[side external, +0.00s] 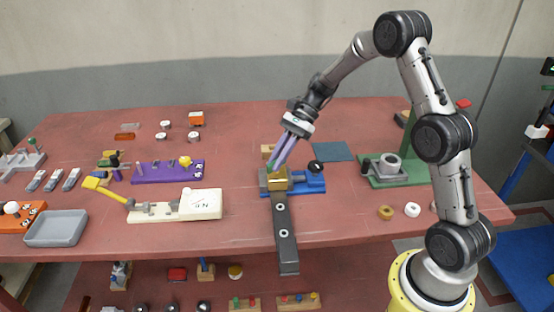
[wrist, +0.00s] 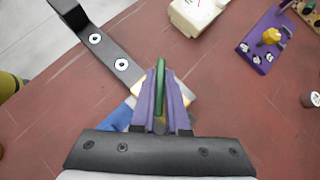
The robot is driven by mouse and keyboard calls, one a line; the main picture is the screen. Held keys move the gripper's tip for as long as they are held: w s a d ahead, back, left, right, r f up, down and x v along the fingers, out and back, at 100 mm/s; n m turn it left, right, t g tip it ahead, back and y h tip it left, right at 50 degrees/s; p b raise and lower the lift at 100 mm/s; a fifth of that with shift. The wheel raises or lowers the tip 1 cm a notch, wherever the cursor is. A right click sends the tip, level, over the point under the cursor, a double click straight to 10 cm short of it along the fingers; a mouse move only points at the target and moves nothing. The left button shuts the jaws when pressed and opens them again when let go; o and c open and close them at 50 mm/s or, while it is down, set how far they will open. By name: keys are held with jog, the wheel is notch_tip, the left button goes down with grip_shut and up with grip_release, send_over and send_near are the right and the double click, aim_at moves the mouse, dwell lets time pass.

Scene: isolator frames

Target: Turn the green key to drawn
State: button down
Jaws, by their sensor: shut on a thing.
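The green key (wrist: 160,84) stands between the purple fingers of my gripper (wrist: 161,100) in the wrist view. My gripper also shows in the side external view (side external: 275,163), tilted, with its tips closed on the key. The key is above a brass-coloured block (side external: 278,182) that sits on a blue base (side external: 315,183). A dark bar with two round fasteners (side external: 286,240) reaches from the block toward the table's front edge. The lower part of the key and any position marks are hidden by the fingers and the block.
A cream box with a yellow lever (side external: 201,204) and a purple fixture (side external: 168,172) stand to the left. A green fixture (side external: 400,180) stands to the right. A flat blue-grey mat (side external: 333,151) lies behind the block.

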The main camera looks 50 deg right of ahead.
jog(key=n+g, duration=0.4)
jog(key=n, duration=0.1)
jog(key=shift+w+h, duration=0.1)
jog(key=shift+h, duration=0.3)
jog(key=n+g+h, duration=0.2)
jog(key=n+g, duration=0.1)
jog(key=n, duration=0.1)
jog(key=shift+r, duration=0.1)
jog(key=shift+n, duration=0.4)
jog(key=c, duration=0.9)
grip_release()
